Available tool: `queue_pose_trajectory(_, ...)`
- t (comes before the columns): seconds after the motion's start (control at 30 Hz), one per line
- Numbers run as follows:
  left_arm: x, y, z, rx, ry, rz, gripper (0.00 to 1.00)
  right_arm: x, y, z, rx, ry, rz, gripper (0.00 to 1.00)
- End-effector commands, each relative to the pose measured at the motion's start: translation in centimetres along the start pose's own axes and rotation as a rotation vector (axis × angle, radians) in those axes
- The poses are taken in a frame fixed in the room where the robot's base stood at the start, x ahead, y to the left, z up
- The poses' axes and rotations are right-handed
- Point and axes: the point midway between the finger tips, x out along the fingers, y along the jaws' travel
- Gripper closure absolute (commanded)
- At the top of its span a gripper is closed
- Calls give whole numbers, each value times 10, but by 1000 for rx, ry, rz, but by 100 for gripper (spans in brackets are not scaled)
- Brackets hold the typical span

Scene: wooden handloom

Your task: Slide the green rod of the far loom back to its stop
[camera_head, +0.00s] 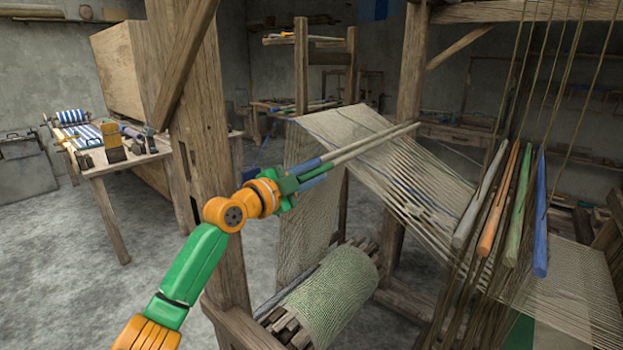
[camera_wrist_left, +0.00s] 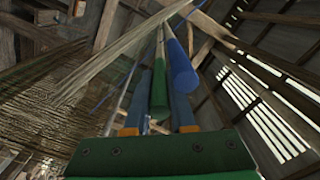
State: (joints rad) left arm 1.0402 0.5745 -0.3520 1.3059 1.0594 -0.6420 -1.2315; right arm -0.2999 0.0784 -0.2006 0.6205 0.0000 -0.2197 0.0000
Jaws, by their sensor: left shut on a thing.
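In the head view, two pale rods (camera_head: 372,143) lie side by side across the pale warp threads of the loom. One has a blue end (camera_head: 308,166); the wrist view shows this blue end (camera_wrist_left: 183,68) beside a green end (camera_wrist_left: 159,88). My left gripper (camera_head: 300,179) is shut on the green rod, whose end sits between the two fingers in the left wrist view. In the head view the fingers and gripper body mostly hide the green end. The blue rod is just outside the fingers. My right gripper is not in view.
A thick wooden post (camera_head: 215,150) stands close beside my left arm. A cloth roll (camera_head: 333,292) is below. Grey, orange, green (camera_head: 519,205) and blue (camera_head: 541,215) bars hang among cords at right. A side table (camera_head: 130,160) holds tools at left.

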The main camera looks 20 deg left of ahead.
Motion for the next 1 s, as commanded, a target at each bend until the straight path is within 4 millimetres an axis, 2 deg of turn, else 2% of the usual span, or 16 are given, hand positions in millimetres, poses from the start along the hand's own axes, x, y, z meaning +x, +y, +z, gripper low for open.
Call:
queue_pose_trajectory(0.03,-1,-5,0,2,-1,-10,100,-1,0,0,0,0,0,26)
queue_pose_trajectory(0.4,-2,-8,-1,3,0,-16,100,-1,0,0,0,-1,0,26)
queue_pose_trajectory(0.43,-2,-8,-1,3,1,-17,69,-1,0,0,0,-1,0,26)
queue_pose_trajectory(0.5,-1,-8,-1,3,0,-15,50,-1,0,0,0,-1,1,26)
queue_pose_trajectory(0.53,-1,-7,-1,3,0,-14,48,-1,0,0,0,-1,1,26)
queue_pose_trajectory(0.83,-4,-3,1,2,-1,-8,48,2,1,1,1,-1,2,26)
queue_pose_trajectory(1.0,-34,1,6,8,-3,-11,48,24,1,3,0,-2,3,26)
